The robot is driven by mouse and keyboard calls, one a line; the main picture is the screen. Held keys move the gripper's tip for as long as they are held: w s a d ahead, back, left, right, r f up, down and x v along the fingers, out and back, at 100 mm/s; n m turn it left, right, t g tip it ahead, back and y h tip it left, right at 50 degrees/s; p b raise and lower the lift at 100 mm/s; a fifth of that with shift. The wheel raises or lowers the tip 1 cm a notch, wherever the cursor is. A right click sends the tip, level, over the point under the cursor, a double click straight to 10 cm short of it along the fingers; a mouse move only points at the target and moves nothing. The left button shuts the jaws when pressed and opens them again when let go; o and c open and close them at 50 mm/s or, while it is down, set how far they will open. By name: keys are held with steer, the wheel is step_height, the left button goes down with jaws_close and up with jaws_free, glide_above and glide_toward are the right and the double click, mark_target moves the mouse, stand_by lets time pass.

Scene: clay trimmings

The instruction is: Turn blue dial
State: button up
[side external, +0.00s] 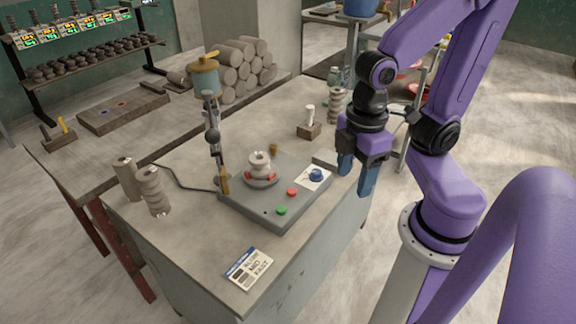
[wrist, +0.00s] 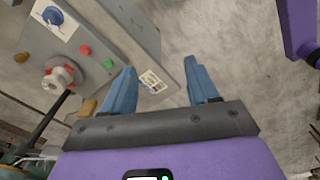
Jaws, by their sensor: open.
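The blue dial (side external: 316,174) sits on a white label plate at the right end of the grey machine base (side external: 250,210). It also shows in the wrist view (wrist: 53,16) at the upper left. My gripper (side external: 356,180) has blue fingers and hangs just right of the dial, by the table's right edge. In the wrist view the fingers of my gripper (wrist: 162,78) are apart with nothing between them. My gripper does not touch the dial.
A red button (side external: 292,192) and a green button (side external: 281,210) sit near the dial. A pale clay piece (side external: 259,165) stands on the machine's wheel, beside an upright tool post (side external: 212,130). A printed card (side external: 250,269) lies at the table's front.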

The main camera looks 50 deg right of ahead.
steer(key=w+d+m, duration=0.3)
steer(key=w+d, duration=0.3)
steer(key=w, duration=0.6)
steer(key=m, duration=0.2)
glide_above(316, 171)
steer(key=f, duration=0.2)
step_height(316, 171, down, 17)
steer(key=shift+f, duration=0.1)
steer(key=c, duration=1)
